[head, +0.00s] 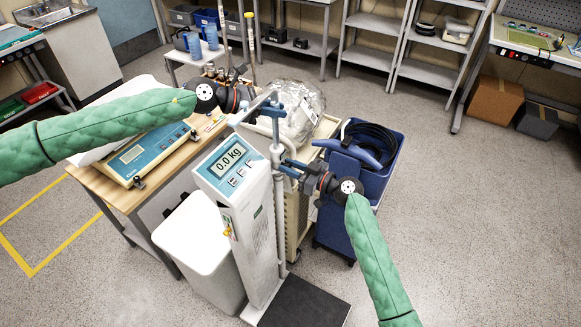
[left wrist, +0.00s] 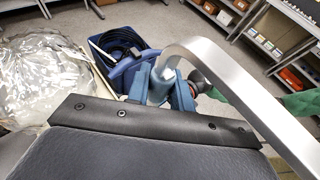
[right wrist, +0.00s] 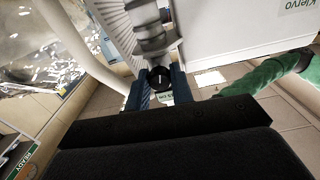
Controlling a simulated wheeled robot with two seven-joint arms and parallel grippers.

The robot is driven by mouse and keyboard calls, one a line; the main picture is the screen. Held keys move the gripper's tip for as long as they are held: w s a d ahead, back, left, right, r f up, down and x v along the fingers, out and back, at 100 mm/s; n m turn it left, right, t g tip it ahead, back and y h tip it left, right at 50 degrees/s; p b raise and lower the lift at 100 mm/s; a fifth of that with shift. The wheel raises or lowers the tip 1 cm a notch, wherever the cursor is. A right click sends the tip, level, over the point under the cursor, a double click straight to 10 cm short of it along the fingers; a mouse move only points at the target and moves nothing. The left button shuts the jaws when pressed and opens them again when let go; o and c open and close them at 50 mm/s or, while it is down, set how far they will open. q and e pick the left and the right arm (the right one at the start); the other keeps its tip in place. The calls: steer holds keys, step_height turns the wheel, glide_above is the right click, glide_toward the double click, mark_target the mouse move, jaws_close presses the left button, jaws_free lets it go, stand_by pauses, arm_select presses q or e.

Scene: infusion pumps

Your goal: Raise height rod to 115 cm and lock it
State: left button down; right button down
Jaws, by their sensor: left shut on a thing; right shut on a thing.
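A column scale (head: 232,170) with a "0.0 kg" display stands in the middle of the head view. Its upright grey height rod (head: 278,222) rises beside it. My left gripper (head: 272,107) is shut on the top part of the rod, whose pale metal arm (left wrist: 235,70) crosses the left wrist view. My right gripper (head: 290,168) is lower down, shut on a black lock knob (right wrist: 160,78) at the rod's side. The fingers partly hide both gripped parts. I cannot read any height marking.
The scale's dark platform (head: 305,304) lies at the bottom. A white bin (head: 203,232) and a wooden-topped table (head: 125,196) are at left. A plastic-wrapped item (head: 300,100) and a blue cart (head: 372,187) stand close behind.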

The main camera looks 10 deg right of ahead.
steer(key=c, duration=1.2)
jaws_free()
steer(key=shift+s+d, duration=0.1)
steer(key=v, duration=1.1)
steer(key=shift+s+d, duration=0.2)
steer(key=shift+d, duration=0.15)
